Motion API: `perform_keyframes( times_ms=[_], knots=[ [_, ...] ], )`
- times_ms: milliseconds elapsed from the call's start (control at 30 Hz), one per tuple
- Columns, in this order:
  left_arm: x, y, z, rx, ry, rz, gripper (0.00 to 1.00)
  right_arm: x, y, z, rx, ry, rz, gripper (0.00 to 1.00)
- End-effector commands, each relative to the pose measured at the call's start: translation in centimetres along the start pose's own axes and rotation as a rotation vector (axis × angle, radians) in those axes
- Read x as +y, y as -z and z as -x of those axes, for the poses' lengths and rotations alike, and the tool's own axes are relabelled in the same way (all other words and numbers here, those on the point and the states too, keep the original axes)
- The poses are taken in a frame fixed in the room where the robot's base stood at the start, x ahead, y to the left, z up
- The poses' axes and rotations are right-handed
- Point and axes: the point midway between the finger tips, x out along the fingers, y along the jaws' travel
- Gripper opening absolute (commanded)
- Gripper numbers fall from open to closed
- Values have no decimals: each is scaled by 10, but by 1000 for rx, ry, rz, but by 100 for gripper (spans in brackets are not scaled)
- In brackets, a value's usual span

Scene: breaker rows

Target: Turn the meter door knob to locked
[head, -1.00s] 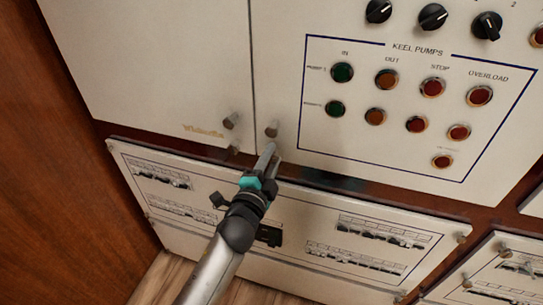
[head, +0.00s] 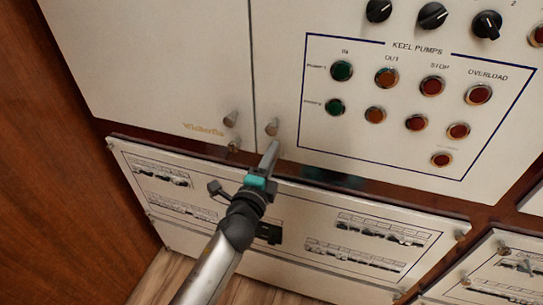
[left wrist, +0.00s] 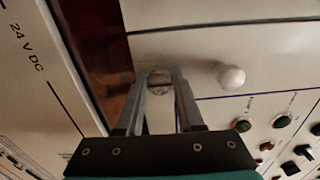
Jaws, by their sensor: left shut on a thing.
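My left gripper (head: 275,146) reaches up to the bottom edge of the cream door with the keel pumps buttons. In the left wrist view its two fingers (left wrist: 160,86) are shut on a small round slotted knob (left wrist: 160,77), which I take as the meter door knob. One finger lies on each side of it. In the head view the fingertips hide this knob. I cannot tell for sure which way its slot points. A plain round pull knob (head: 272,127) sits just above it on the same door and shows pale in the left wrist view (left wrist: 231,77). My right gripper is not in view.
The left door (head: 150,60) has its own pull knob (head: 230,119) and a small latch knob (head: 234,145). Keel pumps buttons (head: 387,77) are to the right. A breaker panel (head: 310,215) lies below, behind my arm. A wooden wall (head: 60,200) stands at left.

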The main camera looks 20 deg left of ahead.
Motion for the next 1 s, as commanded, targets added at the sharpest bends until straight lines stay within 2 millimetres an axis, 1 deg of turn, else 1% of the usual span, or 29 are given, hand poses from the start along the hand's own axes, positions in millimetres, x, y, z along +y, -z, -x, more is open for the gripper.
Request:
perform_keyframes(
  times_ms=[167, 200, 433, 667, 767, 867, 1000],
  knots=[
    [0, 0, 0, 1, 1, -3, 0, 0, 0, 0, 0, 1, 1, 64],
    [0, 0, 0, 1, 1, -3, 41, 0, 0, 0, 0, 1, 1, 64],
    [0, 0, 0, 0, 1, -1, 66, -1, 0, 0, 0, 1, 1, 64],
    [0, 0, 0, 0, 0, 0, 66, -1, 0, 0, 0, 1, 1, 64],
    [0, 0, 3, 0, 0, 0, 66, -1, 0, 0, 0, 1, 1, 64],
    [1, 0, 12, 0, -2, 1, 66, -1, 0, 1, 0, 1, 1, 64],
    [1, 0, 31, -1, -3, 1, 66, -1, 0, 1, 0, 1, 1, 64]
  ],
)
